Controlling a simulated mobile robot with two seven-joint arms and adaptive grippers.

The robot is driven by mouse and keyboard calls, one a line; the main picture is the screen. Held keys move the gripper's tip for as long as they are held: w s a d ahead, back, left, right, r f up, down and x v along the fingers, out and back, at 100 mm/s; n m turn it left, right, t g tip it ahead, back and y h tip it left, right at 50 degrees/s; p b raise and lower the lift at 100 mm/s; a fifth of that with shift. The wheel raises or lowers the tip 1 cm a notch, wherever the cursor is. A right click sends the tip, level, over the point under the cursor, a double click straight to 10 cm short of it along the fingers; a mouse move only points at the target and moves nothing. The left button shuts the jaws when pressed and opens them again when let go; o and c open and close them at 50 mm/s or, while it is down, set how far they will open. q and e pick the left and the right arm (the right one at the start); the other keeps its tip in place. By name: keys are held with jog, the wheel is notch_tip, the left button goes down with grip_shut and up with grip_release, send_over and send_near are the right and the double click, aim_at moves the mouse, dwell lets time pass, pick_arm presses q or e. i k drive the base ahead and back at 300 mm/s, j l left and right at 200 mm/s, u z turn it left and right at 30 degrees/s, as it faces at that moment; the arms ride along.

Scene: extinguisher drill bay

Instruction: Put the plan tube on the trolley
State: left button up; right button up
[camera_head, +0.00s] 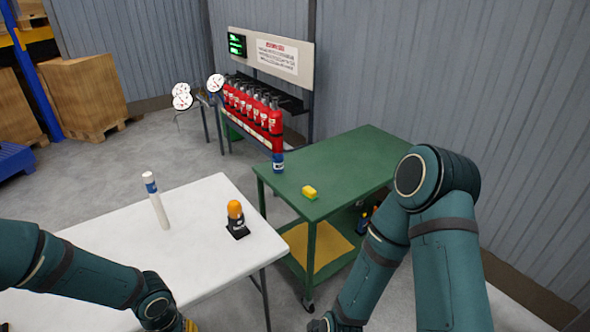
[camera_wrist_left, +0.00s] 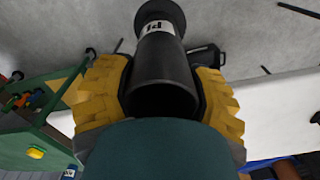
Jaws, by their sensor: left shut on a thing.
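My left gripper (camera_wrist_left: 160,88) is shut on a black cylinder with a flared end (camera_wrist_left: 160,45) and a partly readable white label. In the head view only a bit of its yellow fingers shows at the bottom edge, and the black cylinder is hidden. My right arm's gripper is out of view.
On the trolley top are a yellow block (camera_head: 310,192) and a red-and-blue can (camera_head: 278,155). An orange beacon (camera_head: 235,211) stands on the table's right part. Red extinguishers (camera_head: 250,103) stand on a rack behind. Much of the trolley top is clear.

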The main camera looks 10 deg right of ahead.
aim_at(344, 166)
jog(key=i+l+z, duration=0.35)
jog(key=l+z, duration=0.2)
jog(key=i+l+z, duration=0.25)
jog(key=i+l, duration=0.9)
jog(key=i+l+z, duration=0.1)
jog(key=i+l, duration=0.4)
jog(key=i, duration=0.25)
